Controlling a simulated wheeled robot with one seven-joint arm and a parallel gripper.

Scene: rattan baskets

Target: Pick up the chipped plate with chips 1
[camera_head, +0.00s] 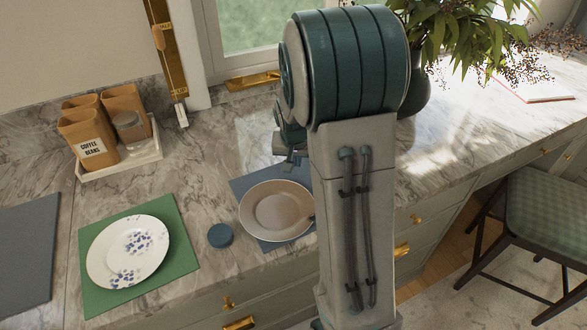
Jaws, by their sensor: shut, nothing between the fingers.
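A beige-brown plate (275,212) lies on a blue mat (243,185) on the marble counter. A small dark notch or mark shows at its right rim, beside my arm, so it looks like the chipped one. A white plate (105,256) with a blue floral pattern lies on a green mat (182,222) to the left; its rim looks whole. My gripper (290,158) is above the far edge of the beige-brown plate, apart from it, shut and empty. It is small here and partly hidden by my arm.
A round blue disc (220,236) lies between the two mats. A white tray (92,172) with brown canisters (88,137) stands at the back left. A dark vase (415,92) with a leafy plant stands behind my arm. A chair (545,215) is at the right.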

